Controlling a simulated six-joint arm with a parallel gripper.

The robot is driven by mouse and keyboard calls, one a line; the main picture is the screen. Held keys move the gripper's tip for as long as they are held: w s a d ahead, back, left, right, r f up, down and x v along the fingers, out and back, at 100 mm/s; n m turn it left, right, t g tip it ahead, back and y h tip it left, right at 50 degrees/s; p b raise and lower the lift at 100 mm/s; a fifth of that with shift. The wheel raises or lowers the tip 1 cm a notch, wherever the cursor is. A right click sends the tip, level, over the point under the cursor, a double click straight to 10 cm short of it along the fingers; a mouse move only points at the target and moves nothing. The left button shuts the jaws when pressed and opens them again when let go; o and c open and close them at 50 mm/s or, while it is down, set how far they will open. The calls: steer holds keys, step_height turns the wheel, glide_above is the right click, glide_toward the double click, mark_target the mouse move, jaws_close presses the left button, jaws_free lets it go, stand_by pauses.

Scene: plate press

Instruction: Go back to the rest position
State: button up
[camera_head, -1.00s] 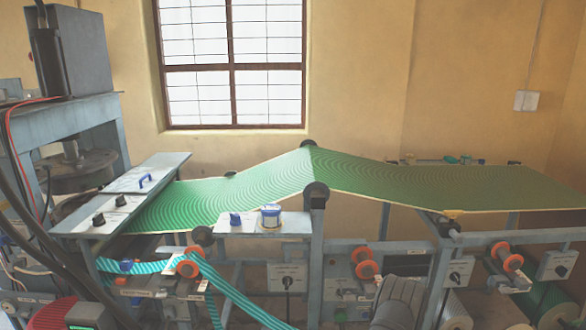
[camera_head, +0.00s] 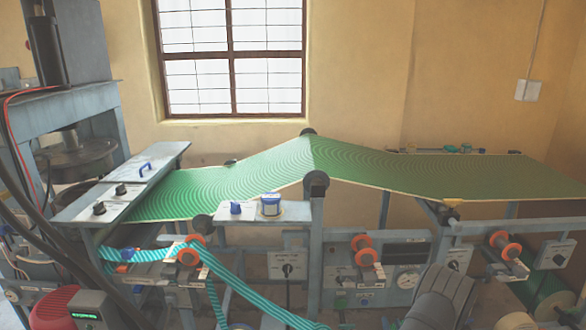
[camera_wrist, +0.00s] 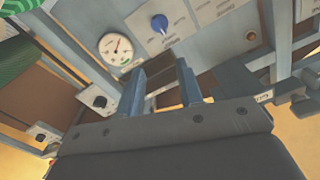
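In the wrist view, the two blue-grey fingers of my gripper (camera_wrist: 158,74) stand apart with nothing held between them. They point toward a machine panel with a white round gauge (camera_wrist: 116,46) and a blue knob (camera_wrist: 159,23). Whether the fingertips touch anything cannot be told. In the head view, a dark grey ridged shape (camera_head: 440,300) at the lower right looks like part of my arm. It stands in front of the lower frame, near a gauge (camera_head: 408,278). My fingertips cannot be made out there.
A green patterned sheet (camera_head: 250,180) runs across the machine above the panels. A teal striped band (camera_head: 245,295) hangs at the lower left. Orange-ended rollers (camera_head: 362,250) and pale rolls (camera_head: 553,306) crowd the lower frame. Dark cables (camera_head: 25,190) run along the left edge.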

steer(key=w+m, duration=0.4)
steer(key=w, duration=0.5)
steer(key=shift+w+d+f+m, duration=0.3)
steer(key=shift+w+f+m, duration=0.05)
steer(key=shift+f+m, duration=0.1)
stand_by(1.9)
